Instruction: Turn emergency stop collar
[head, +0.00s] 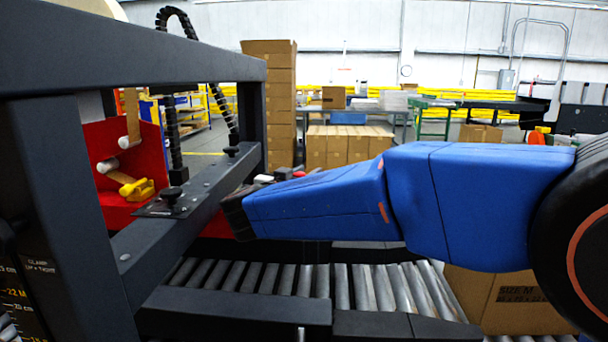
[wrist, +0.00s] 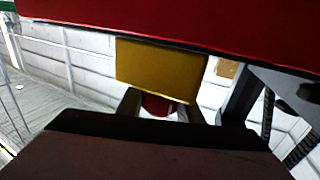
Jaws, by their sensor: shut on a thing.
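The emergency stop shows in the wrist view as a yellow box (wrist: 160,70) with a red round part (wrist: 155,104) sticking out of its lower side. My gripper (wrist: 160,108) has one dark finger on each side of the red part and is shut on it. The contact itself is partly hidden by the dark body in front, and I cannot tell the collar apart from the button.
A dark frame beam (head: 140,52) and post (head: 65,205) stand close on the left. Rollers (head: 300,280) run below my arm. A red panel (wrist: 200,22) lies just above the yellow box. Stacked cartons (head: 268,95) and a table stand farther back.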

